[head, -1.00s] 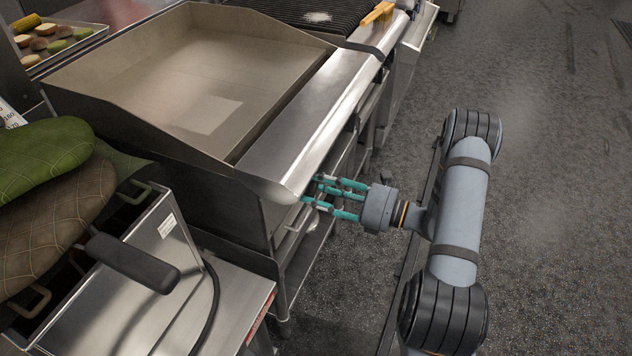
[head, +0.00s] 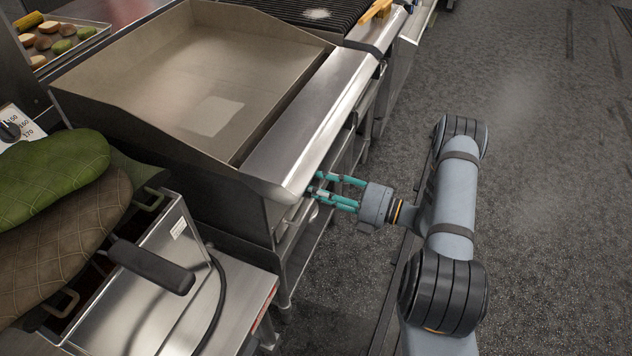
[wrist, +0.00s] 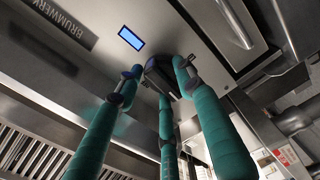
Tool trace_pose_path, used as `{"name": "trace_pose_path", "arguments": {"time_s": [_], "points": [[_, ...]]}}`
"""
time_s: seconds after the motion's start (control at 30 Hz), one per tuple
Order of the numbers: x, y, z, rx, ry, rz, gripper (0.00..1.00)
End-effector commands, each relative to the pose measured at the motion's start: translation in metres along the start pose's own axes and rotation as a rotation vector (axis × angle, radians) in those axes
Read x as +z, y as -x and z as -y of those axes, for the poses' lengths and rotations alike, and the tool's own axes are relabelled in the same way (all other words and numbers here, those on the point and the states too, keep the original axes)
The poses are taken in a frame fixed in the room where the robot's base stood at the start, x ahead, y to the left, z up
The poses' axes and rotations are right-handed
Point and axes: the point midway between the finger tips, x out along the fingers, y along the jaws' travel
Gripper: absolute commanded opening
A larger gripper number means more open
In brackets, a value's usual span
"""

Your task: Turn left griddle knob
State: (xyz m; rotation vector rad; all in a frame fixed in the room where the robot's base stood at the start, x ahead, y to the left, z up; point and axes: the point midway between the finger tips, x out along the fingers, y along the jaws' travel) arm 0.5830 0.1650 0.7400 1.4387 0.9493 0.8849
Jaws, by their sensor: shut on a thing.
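The griddle (head: 285,140) has a flat plate with raised sides and a steel front ledge. My gripper (head: 316,189) is at the near end of its front, under the ledge, which hides the knob in the head view. In the wrist view, a dark knob (wrist: 158,72) sits on the griddle's steel front panel (wrist: 190,28). The teal fingers of my gripper (wrist: 158,80) are closed around it, covering much of it. The knob's exact angle is hard to read.
A small lit blue display (wrist: 131,38) is beside the knob. The dark floor (head: 550,200) at the right is open.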

Motion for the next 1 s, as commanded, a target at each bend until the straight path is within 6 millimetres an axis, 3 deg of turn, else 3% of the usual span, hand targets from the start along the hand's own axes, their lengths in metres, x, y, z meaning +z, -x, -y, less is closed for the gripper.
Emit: {"name": "trace_pose_path", "arguments": {"time_s": [1.0], "points": [[0.0, 0.004, 0.011, 0.001, -0.966, 0.017, 0.11]]}}
